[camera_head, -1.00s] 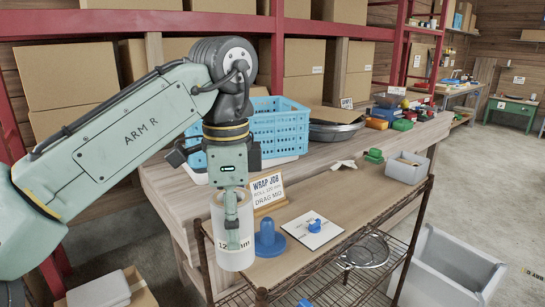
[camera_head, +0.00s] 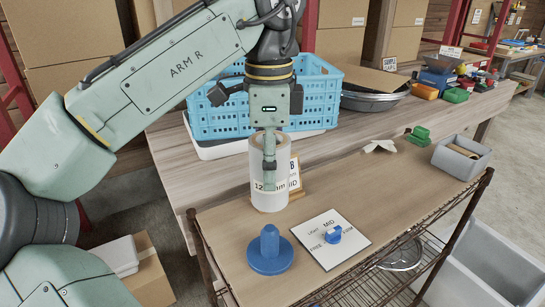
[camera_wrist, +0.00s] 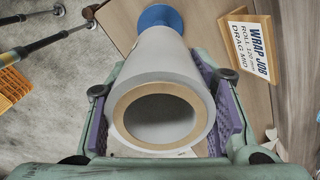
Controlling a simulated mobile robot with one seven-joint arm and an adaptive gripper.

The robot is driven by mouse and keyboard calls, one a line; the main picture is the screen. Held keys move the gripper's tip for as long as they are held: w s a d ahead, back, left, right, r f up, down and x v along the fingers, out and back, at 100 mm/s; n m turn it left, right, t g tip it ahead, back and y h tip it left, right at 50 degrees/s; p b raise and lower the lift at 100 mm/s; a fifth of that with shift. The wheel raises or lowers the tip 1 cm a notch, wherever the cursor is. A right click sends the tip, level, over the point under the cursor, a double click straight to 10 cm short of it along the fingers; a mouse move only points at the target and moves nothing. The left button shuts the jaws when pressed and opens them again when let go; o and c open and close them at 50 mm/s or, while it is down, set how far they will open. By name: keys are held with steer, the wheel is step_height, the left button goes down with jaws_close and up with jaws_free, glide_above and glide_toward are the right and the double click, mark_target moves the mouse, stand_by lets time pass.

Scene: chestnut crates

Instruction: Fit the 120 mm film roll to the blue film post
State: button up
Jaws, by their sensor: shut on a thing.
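The film roll (camera_head: 267,188), a pale cylinder with a tan core and a partly hidden "12…mm" label, is upright in my gripper (camera_head: 269,160). In the wrist view I look down into the open core of the roll (camera_wrist: 160,70), with a purple-padded finger on each side. The blue film post (camera_head: 270,246) stands bare on its round base on the brown bench. In the head view the roll is straight above the post in the picture, apart from it. In the wrist view blue (camera_wrist: 160,17) shows past the roll's far end; the rest is hidden.
A white card with a blue dial (camera_head: 332,235) lies right of the post. The "WRAP JOB" sign (camera_wrist: 249,48) stands close to the roll, partly hidden behind it in the head view. A blue crate (camera_head: 222,118) stands behind. A grey bin (camera_head: 461,157) is at the right.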

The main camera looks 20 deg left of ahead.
steer(key=shift+f, duration=0.1)
steer(key=b, duration=0.2)
glide_above(270, 228)
steer(key=shift+f, duration=2.85)
steer(key=shift+p, duration=1)
steer(key=shift+f+b, duration=1.9)
steer(key=shift+f, duration=2.35)
steer(key=o, duration=1.5)
steer(key=shift+c, duration=0.2)
steer(key=shift+r, duration=0.1)
